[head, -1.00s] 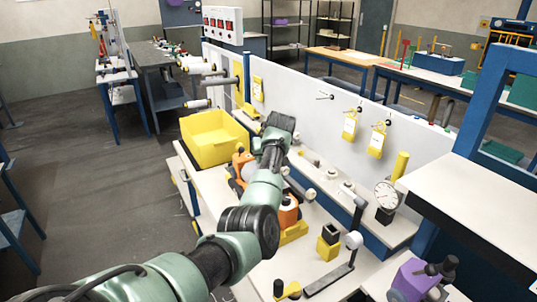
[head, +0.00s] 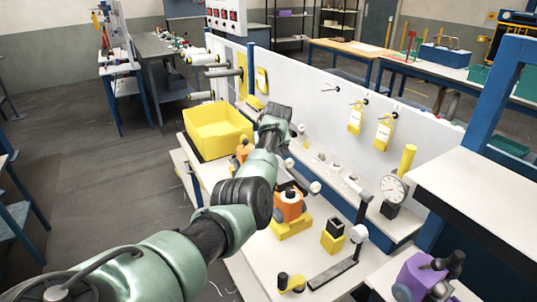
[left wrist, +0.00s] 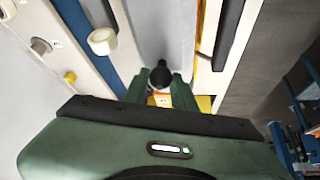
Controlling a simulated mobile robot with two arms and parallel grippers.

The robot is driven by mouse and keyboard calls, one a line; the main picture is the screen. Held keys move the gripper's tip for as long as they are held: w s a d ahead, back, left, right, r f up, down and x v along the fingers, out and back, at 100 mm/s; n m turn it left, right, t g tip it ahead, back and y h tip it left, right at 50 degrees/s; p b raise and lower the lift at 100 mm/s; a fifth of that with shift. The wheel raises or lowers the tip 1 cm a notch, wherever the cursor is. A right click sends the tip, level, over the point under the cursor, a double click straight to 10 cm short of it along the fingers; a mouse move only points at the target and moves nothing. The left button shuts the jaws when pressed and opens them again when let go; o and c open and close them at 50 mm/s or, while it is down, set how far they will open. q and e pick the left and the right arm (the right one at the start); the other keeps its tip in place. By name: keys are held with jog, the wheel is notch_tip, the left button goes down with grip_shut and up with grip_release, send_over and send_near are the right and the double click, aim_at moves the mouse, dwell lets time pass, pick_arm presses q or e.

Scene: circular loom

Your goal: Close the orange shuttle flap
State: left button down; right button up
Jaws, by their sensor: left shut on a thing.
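In the head view my left arm reaches across the white bench, and its wrist hides the left gripper and much of an orange part (head: 241,153). In the left wrist view the green fingers of my left gripper (left wrist: 160,88) are closed around a black rounded knob (left wrist: 160,77), with an orange and white surface (left wrist: 161,100) just beside it. I cannot tell the flap's angle, as the gripper covers it. My right gripper is not in view.
A yellow bin (head: 217,131) stands beyond the wrist. A second orange unit (head: 289,206) on a yellow base is close to my forearm. A white panel (head: 309,93) with yellow tags runs behind. A dial gauge (head: 393,188) and a purple device (head: 424,275) stand right.

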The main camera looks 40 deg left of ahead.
pick_arm(q)
jog(key=c, duration=1.3)
grip_release()
jog(key=shift+a+r, duration=0.2)
jog(key=shift+a, duration=0.2)
jog(key=shift+o, duration=0.8)
jog(key=shift+a+f, duration=0.1)
jog(key=shift+a, duration=0.05)
jog(key=shift+a+f, duration=0.15)
jog(key=shift+f, duration=0.1)
jog(key=shift+s+d+r, duration=0.1)
jog(key=shift+d+r, duration=0.4)
jog(key=b+v, duration=0.1)
jog(key=v, duration=0.5)
jog(key=shift+s+a+r+b, duration=0.15)
jog(key=shift+s+r+b, duration=0.1)
jog(key=shift+r+b, duration=0.1)
jog(key=shift+f, duration=0.15)
